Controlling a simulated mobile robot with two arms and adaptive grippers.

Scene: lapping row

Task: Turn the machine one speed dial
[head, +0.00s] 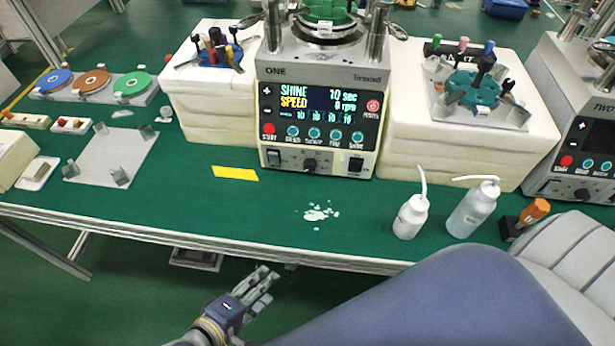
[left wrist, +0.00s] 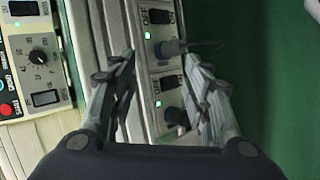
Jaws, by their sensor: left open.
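Machine one (head: 318,75) stands at the back of the green bench, its screen reading SHINE 10 sec and SPEED 0 rpm. A black dial (head: 310,164) sits low on its front, between a switch and a green-lit switch. My left gripper (head: 262,285) is open and empty, in front of and apart from the bench edge, well short of the machine. A black dial (left wrist: 38,57) with white marks shows left of the fingers. My right gripper is not in view.
Two squeeze bottles (head: 411,216) and an orange-topped item (head: 535,212) stand at the front right. White blocks (head: 210,110) flank the machine. A white spill (head: 320,213) and yellow tape (head: 235,173) mark the bench, otherwise clear before the machine.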

